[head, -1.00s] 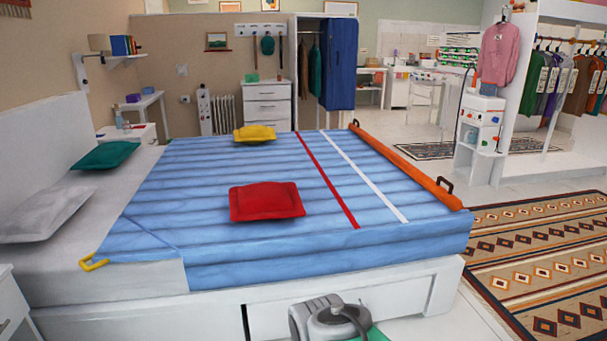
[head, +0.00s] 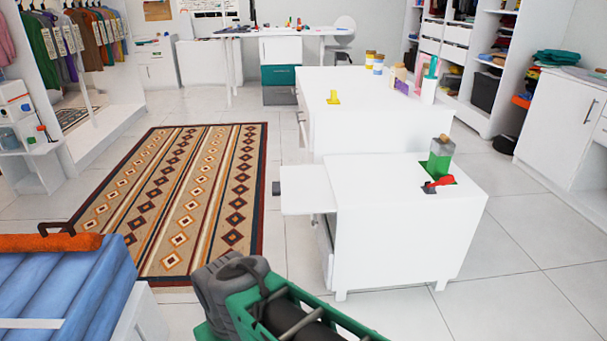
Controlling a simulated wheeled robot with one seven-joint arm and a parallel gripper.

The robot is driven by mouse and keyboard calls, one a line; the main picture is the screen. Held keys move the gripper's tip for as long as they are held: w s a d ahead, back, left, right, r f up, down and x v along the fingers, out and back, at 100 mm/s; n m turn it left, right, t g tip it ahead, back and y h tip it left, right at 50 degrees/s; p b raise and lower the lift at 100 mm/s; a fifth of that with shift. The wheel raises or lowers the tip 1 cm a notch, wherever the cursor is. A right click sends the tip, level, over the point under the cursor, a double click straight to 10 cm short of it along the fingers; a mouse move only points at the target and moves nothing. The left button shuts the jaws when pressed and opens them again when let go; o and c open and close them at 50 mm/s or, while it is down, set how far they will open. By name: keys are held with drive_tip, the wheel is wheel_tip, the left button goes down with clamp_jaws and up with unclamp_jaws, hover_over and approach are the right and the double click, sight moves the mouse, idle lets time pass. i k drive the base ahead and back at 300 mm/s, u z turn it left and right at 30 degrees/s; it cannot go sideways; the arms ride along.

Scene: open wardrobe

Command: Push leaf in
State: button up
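A white leaf (head: 308,190) sticks out to the left from the top of a low white cabinet (head: 405,225). It is a flat, level board with a small dark grip (head: 276,188) at its outer end. Free floor lies under the leaf's outer part. Grey and green parts that look like my arm are at the bottom middle of the head view, in front of the cabinet and below the leaf. No gripper fingers show.
A patterned rug (head: 180,190) lies to the left. The blue bed (head: 60,290) is at the lower left. Tiled floor is clear at the right.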

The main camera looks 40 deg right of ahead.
sight(302, 190)
drive_tip(key=z, duration=0.8)
drive_tip(key=i, duration=1.55)
drive_tip(key=z, duration=0.4)
